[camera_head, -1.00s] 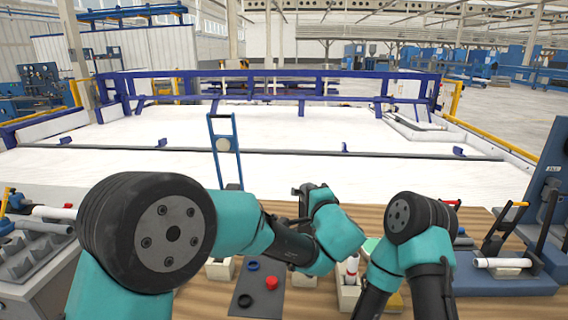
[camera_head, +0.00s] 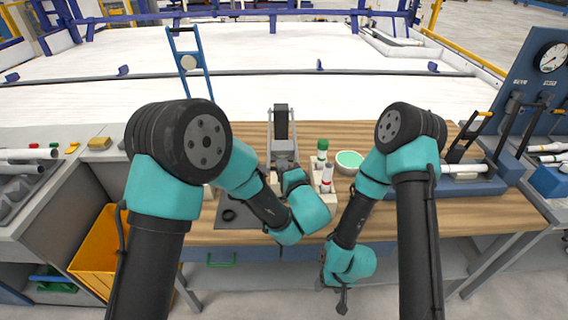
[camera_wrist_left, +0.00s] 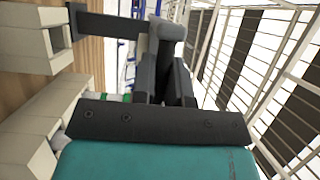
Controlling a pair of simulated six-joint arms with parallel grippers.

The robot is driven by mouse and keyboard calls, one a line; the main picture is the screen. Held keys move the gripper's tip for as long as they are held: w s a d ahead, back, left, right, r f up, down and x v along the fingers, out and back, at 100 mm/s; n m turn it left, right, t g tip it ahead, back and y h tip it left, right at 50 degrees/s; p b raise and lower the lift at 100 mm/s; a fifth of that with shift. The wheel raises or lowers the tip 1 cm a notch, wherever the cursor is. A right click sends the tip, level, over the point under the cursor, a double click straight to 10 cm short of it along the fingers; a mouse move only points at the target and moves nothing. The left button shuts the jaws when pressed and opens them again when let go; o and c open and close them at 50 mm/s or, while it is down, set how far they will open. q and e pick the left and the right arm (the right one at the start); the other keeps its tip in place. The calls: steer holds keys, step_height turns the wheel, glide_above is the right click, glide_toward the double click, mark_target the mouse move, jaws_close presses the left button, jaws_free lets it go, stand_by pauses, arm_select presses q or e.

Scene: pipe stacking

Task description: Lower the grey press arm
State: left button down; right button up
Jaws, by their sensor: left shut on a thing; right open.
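The grey press arm (camera_head: 281,126) stands upright at the middle of the wooden table, beyond my left wrist in the head view. In the left wrist view it shows as a dark grey bar (camera_wrist_left: 112,27) ending in a rounded grey head. My left gripper (camera_wrist_left: 166,72) is shut on the arm near that head. In the head view its fingers are mostly hidden by my teal wrist. My right gripper (camera_head: 342,298) hangs low in front of the table edge, away from the press, pointing down; it is open and looks empty.
Right of the press are a beige block holder (camera_head: 323,178) with a green-capped and a red-banded bottle, and a green-topped round dish (camera_head: 349,161). A dark mat (camera_head: 236,213) lies at the front left. A blue gauge stand (camera_head: 540,75) is at the right.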

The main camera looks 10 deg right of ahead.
arm_select(q)
steer(key=shift+f, duration=0.4)
steer(key=c, duration=1.2)
jaws_free()
steer(key=shift+o, duration=0.3)
steer(key=shift+r, duration=0.1)
steer(key=shift+r, duration=0.15)
steer(key=shift+r, duration=0.2)
steer(key=r, duration=0.3)
steer(key=shift+s, duration=0.25)
steer(key=s+a+r, duration=0.1)
steer(key=s+a, duration=0.2)
steer(key=s, duration=1.2)
steer(key=shift+s+a+r, duration=0.15)
